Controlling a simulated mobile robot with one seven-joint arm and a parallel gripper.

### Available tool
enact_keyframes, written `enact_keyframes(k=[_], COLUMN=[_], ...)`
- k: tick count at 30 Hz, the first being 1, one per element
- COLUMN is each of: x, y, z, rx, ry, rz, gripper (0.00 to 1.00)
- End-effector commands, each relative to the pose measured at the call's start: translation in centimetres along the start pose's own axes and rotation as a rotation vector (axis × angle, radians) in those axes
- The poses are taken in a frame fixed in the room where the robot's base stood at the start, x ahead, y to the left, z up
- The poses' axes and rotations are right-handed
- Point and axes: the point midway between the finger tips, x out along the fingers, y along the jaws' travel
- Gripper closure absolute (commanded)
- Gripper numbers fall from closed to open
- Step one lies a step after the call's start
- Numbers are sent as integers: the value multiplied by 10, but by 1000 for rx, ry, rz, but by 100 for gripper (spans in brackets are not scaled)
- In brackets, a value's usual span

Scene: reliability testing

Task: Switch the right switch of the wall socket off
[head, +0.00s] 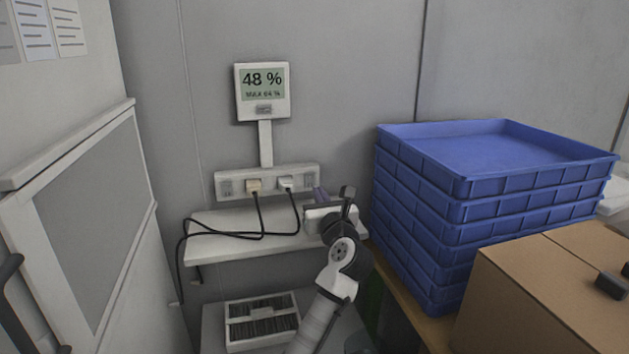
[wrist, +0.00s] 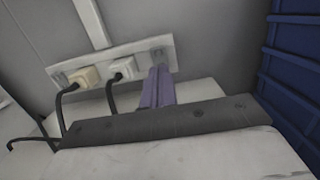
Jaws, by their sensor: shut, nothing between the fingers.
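The wall socket (head: 270,173) is a pale strip on the grey wall, with a cream plug (head: 254,186) and a white plug (head: 286,183) in it. Its right switch (head: 307,181) is at the right end; it also shows in the wrist view (wrist: 158,54), partly behind my fingertips. I cannot tell its position. My gripper (head: 318,190), with purple fingers, is shut and empty. In the wrist view its fingertips (wrist: 159,70) overlap the socket's right end just below the switch. I cannot tell whether they touch it.
A white shelf (head: 215,246) runs below the socket, with black cables looping over it. A display (head: 264,108) reading 48 % is mounted above. Stacked blue crates (head: 455,210) stand close on the right, with a cardboard box (head: 540,285) in front. The wall beside the display is clear.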

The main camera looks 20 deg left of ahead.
Motion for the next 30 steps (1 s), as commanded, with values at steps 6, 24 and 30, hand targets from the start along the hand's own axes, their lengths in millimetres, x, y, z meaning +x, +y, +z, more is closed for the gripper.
enact_keyframes(k=[6, 24, 30], x=[37, 54, 57], y=[0, 0, 0], z=[2, 0, 5], rx=[0, -2, -1], ry=[1, 0, 21], rz=[0, -1, -1], gripper=[100, 100, 100])
